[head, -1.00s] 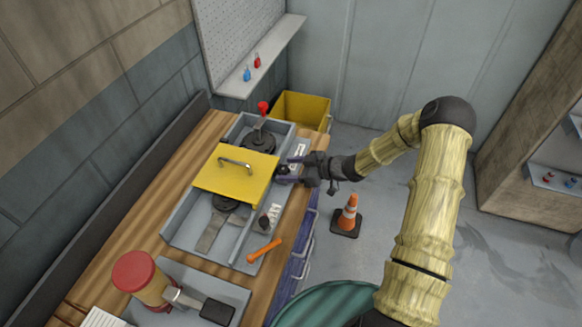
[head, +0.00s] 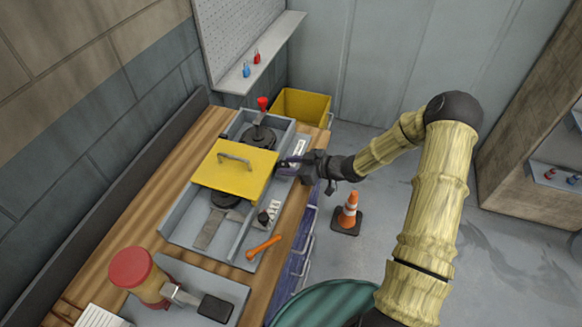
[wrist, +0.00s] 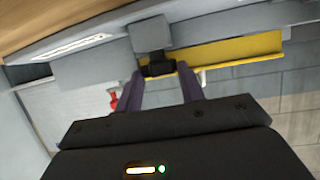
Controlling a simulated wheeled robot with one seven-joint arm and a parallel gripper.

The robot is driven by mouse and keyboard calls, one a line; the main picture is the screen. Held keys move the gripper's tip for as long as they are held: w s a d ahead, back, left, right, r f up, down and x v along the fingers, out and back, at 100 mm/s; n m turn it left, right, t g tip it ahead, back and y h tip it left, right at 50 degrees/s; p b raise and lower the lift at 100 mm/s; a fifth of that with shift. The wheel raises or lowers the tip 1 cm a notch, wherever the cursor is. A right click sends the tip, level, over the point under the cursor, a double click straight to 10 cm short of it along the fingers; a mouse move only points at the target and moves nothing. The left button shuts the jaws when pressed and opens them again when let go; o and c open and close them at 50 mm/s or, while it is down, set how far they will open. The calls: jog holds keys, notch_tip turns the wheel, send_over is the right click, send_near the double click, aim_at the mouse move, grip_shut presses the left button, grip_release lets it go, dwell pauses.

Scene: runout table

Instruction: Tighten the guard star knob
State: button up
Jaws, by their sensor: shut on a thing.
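The yellow guard (head: 235,170) with a grey handle sits over the grey tray-like machine on the bench. The dark star knob (wrist: 157,66) is by the guard's edge, between my fingertips in the wrist view. My gripper (head: 284,168) reaches in from the right at the guard's right side and is shut on the knob. Its purple fingers also show in the wrist view (wrist: 160,82). In the head view the fingers hide most of the knob.
An orange-handled tool (head: 264,248) lies at the machine's near right corner. A red-topped lever (head: 262,104) rises behind the guard. A traffic cone (head: 348,212) stands on the floor to the right.

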jog(key=shift+s+a+m+t+h+b, duration=0.1)
jog(key=shift+a+m+t+h+b, duration=0.1)
jog(key=shift+m+t+h+b, duration=0.9)
jog(key=m+b, duration=0.1)
jog(key=b, duration=0.2)
jog(key=shift+s+a+t, duration=0.1)
jog(key=shift+a+t, duration=0.05)
jog(key=shift+t, duration=0.25)
jog(key=shift+r+b, duration=0.1)
jog(key=shift+b, duration=0.2)
jog(key=shift+t+h, duration=0.3)
jog(key=o, duration=1)
jog(key=shift+c, duration=0.2)
jog(key=shift+s, duration=0.1)
jog(key=shift+p, duration=0.6)
